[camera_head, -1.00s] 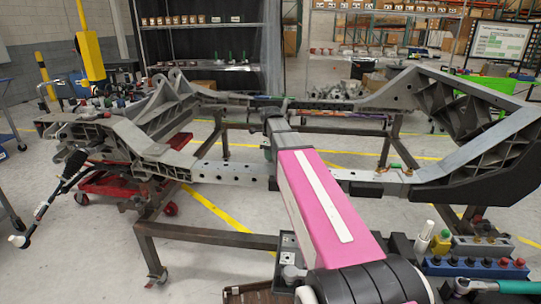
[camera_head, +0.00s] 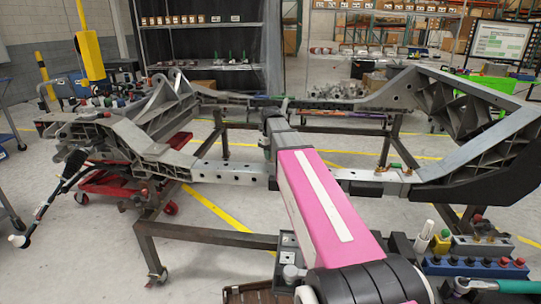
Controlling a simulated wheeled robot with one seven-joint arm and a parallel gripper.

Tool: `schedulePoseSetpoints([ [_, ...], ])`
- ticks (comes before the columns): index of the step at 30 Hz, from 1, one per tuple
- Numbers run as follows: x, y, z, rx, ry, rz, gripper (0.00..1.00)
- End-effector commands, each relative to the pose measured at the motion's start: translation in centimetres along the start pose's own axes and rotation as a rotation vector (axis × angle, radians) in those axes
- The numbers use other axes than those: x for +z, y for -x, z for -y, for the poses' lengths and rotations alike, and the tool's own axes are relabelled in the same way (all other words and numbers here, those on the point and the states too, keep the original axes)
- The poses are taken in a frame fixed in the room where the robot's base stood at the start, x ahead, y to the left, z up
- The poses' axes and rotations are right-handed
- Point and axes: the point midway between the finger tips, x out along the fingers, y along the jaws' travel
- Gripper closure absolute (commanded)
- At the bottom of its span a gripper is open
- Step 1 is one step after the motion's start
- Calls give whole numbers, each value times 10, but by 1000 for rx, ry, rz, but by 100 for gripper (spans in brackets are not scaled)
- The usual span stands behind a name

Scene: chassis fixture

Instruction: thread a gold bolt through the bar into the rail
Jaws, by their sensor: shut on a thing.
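My arm's pink link reaches from the lower right over the near rail of the chassis. My gripper (camera_head: 272,122) is at its far end, between the near and far rails. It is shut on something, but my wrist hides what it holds. The near rail (camera_head: 222,172) is a pale metal beam with a row of round holes. I cannot tell the bar apart from the rail and the wrist around my gripper.
The chassis stands on a dark steel frame (camera_head: 205,235). A red wheeled jack (camera_head: 125,185) is under the left end. Shelves stand behind.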

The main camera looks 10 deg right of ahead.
Motion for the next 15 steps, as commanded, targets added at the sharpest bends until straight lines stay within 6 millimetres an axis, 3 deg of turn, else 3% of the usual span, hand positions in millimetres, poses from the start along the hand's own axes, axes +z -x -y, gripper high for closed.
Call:
schedulePoseSetpoints([
  [5,-2,-2,-1,3,-1,-6,100],
  [6,-2,-2,-1,3,0,-6,73],
  [9,-2,-2,-1,3,0,-6,50],
  [15,-1,-1,-1,2,1,-3,50],
])
